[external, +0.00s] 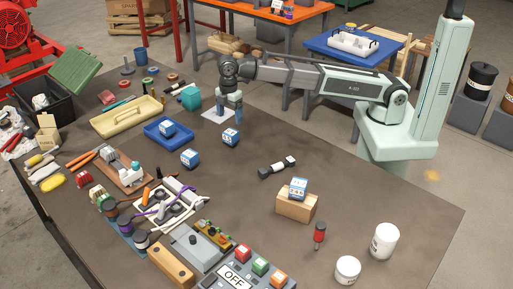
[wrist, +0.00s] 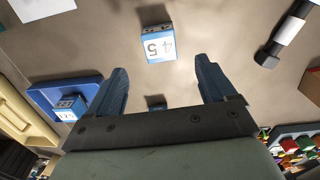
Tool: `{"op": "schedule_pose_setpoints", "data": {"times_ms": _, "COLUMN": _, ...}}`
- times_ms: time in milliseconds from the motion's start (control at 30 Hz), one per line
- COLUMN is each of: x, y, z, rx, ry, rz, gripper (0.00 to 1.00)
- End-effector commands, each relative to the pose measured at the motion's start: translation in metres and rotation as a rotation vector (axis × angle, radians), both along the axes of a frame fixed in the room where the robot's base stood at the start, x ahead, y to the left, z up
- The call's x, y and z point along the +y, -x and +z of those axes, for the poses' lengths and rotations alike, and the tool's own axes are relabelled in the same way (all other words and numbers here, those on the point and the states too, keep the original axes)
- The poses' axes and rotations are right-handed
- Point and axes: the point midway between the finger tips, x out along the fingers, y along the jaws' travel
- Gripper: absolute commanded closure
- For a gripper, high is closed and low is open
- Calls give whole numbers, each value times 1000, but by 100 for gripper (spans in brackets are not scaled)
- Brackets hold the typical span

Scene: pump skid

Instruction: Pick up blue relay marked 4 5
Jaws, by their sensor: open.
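The blue relay marked 4 5 (wrist: 158,47) is a small cube with blue sides and a white top face. It stands on the dark table; in the external view it appears to be the cube (external: 231,138) just below my gripper (external: 230,108). In the wrist view my gripper (wrist: 162,72) is open and empty, its two dark blue fingers spread. The relay lies beyond the fingertips in that picture, roughly centred between them and apart from them.
Similar relays sit in a blue tray (external: 158,140), on the bare table (external: 190,158) and on a cardboard box (external: 296,208). A black-and-white flashlight (external: 277,167) lies to the right. White paper (external: 213,114) lies behind. Table around the relay is clear.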

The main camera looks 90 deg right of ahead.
Motion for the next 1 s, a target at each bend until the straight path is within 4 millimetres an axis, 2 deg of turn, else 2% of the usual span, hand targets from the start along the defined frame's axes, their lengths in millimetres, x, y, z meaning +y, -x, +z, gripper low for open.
{"op": "schedule_pose_setpoints", "data": {"times_ms": 100, "x": 0, "y": 1, "z": -19, "rx": 1, "ry": 0, "rz": -1, "gripper": 16}}
{"op": "schedule_pose_setpoints", "data": {"times_ms": 300, "x": 0, "y": 1, "z": -45, "rx": 1, "ry": 0, "rz": -2, "gripper": 16}}
{"op": "schedule_pose_setpoints", "data": {"times_ms": 733, "x": 0, "y": 0, "z": -64, "rx": 1, "ry": 1, "rz": -2, "gripper": 16}}
{"op": "schedule_pose_setpoints", "data": {"times_ms": 1000, "x": 0, "y": 1, "z": -95, "rx": 1, "ry": 0, "rz": -3, "gripper": 16}}
